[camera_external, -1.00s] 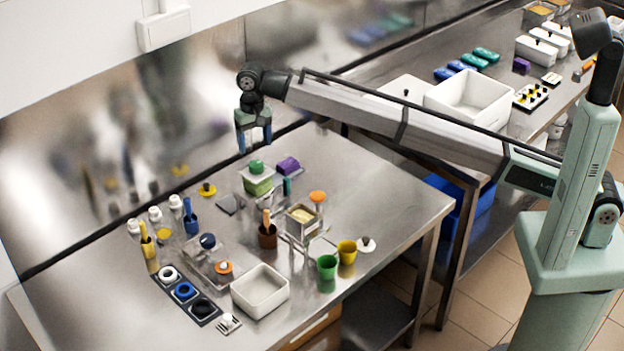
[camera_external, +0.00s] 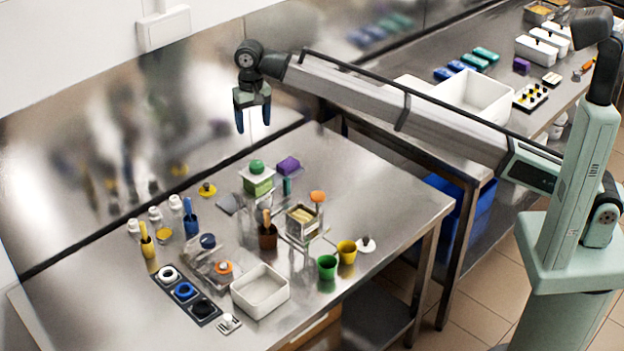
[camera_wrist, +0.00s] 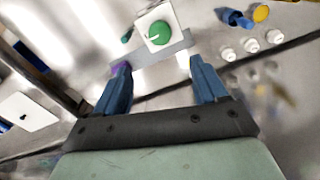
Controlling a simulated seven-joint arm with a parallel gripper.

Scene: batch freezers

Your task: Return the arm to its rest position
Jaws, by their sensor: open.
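My gripper (camera_external: 253,118) hangs in the air above the far edge of the steel table (camera_external: 400,208), with its blue fingers pointing down. The fingers are apart and nothing is between them. In the wrist view my gripper (camera_wrist: 160,90) also shows spread fingers. My arm reaches across from its base at the right. Below the gripper stands a clear container with green content and a green knob (camera_external: 257,167). The green knob also shows in the wrist view (camera_wrist: 160,34).
A purple block (camera_external: 288,165) lies beside the green-topped container. A white tray (camera_external: 260,292), green cup (camera_external: 327,266), yellow cup (camera_external: 347,252) and white-capped bottles (camera_external: 175,203) stand on the table. A metal wall rises behind. The air around the gripper is clear.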

